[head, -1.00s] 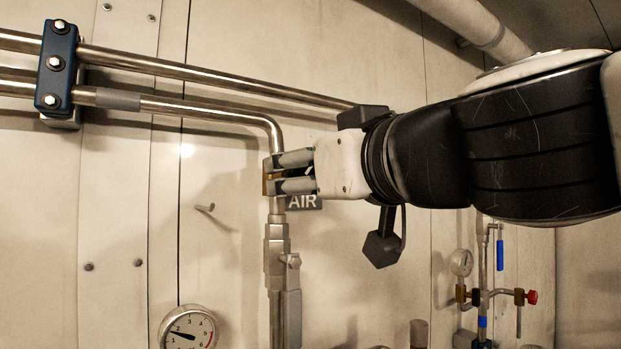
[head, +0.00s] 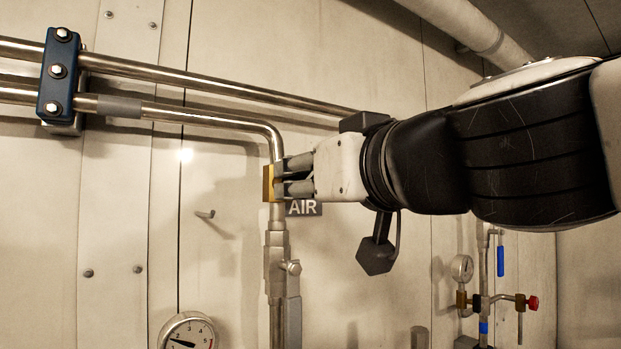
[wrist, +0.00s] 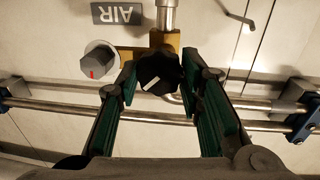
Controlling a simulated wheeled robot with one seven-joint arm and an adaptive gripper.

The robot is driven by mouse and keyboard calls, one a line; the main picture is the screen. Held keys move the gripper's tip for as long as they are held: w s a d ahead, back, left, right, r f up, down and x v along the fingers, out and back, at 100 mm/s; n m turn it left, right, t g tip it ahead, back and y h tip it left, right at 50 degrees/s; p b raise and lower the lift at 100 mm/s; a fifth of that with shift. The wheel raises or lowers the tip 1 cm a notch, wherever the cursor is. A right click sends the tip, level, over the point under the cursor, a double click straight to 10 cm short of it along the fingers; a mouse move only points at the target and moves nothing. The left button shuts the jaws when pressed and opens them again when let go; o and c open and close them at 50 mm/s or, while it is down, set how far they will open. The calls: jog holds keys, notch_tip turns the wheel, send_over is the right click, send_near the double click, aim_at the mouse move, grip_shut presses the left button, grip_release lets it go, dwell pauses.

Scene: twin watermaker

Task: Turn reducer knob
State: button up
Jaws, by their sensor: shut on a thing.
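The black reducer knob (wrist: 158,70), with a white pointer mark, sits on a brass body (wrist: 165,40) in the wrist view. The brass body also shows in the head view (head: 268,183), beside the steel pipe. My gripper (head: 287,178) comes from the right, level with the brass body. Its fingers, with green pads, lie on both sides of the knob in the wrist view (wrist: 158,77) and are shut on it. In the head view the fingers hide the knob.
A grey knob (wrist: 96,66) with a red mark sits close beside the left finger in the wrist view. The AIR label (head: 303,208) is just below my gripper. Steel pipes (head: 220,83) run above, and a gauge (head: 188,333) is at lower left.

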jog(key=shift+w+d+f+m+g+y+p, duration=0.15)
jog(key=shift+m+g+y, duration=0.2)
jog(key=shift+m, duration=4.1)
jog(key=shift+s+m+g+y+p, duration=0.1)
jog(key=shift+m+g+y, duration=0.25)
jog(key=shift+m, duration=4.05)
jog(key=shift+w+d+f+m+g+y+p, duration=0.15)
jog(key=shift+m+y, duration=0.25)
jog(key=shift+m, duration=4.05)
jog(key=shift+a, duration=0.1)
jog(key=o, duration=1.2)
jog(key=shift+c, duration=0.2)
jog(key=shift+r, duration=0.1)
jog(key=shift+s, duration=0.15)
